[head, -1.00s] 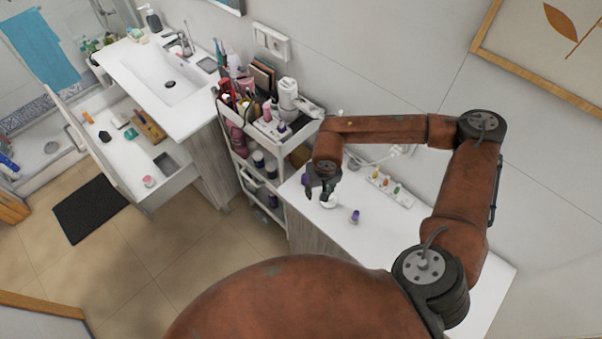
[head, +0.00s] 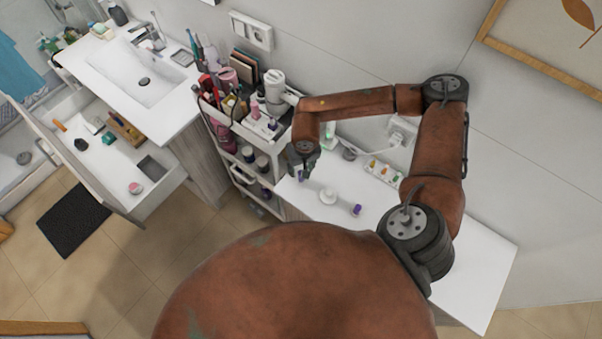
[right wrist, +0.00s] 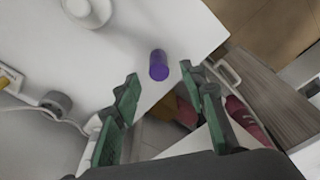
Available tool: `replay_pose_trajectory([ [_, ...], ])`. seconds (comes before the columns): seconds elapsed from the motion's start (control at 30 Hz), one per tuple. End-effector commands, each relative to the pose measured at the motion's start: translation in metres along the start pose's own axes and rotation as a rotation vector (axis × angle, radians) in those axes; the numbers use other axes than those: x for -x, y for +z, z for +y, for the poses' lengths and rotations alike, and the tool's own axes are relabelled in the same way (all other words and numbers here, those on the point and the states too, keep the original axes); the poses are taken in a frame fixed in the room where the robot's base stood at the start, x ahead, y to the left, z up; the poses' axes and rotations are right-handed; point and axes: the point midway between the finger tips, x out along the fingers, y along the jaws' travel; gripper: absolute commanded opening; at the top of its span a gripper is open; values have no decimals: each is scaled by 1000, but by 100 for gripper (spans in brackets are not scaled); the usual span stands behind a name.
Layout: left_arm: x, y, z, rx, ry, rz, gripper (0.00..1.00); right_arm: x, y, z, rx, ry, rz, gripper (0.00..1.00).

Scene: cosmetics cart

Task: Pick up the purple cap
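The purple cap (right wrist: 158,66) is a small cylinder on the white countertop (right wrist: 175,25), near the counter's edge, in the right wrist view. In the head view it shows only as a small purple patch (head: 304,179) below my right gripper (head: 299,168), which mostly covers it. In the right wrist view my right gripper (right wrist: 160,78) is open, its two green fingers apart with nothing held. The cap appears just beyond the fingertips, between their lines. I cannot tell the exact height above it. My left gripper is not in view.
A round white item (head: 328,196) and another purple-ended item (head: 357,209) stand on the counter to the right. The crowded cosmetics cart (head: 240,128) is at the left of the counter.

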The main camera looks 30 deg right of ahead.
Motion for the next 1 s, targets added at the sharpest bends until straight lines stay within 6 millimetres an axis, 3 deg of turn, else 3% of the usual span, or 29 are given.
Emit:
replay_pose_trajectory([
  [0.23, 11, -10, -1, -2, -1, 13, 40, -31, 2, 1, -3, 1, -2, 39],
  [0.5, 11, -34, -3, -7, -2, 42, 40, -36, 2, 2, -3, 1, -1, 39],
  [1.0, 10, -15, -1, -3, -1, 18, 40, -35, 1, 1, -3, 1, -1, 9],
])
